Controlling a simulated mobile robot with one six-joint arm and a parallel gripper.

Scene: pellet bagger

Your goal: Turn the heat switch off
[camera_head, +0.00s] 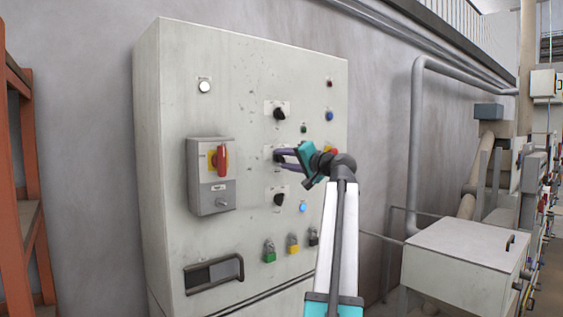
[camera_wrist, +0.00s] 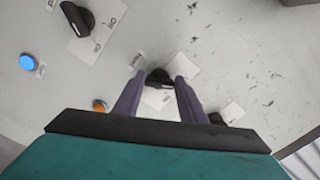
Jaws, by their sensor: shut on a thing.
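Three black rotary switches sit one above another on the grey cabinet door (camera_head: 240,110): an upper switch (camera_head: 279,114), a middle switch and a lower switch (camera_head: 280,199). A white label plate lies behind the knob. The lettering is too small to tell which switch is the heat switch.
A red-handled isolator box (camera_head: 211,176) protrudes at the door's left. A blue button (camera_head: 303,206) is beside the lower switch. An orange rack (camera_head: 18,180) stands left, a grey box (camera_head: 458,250) right.

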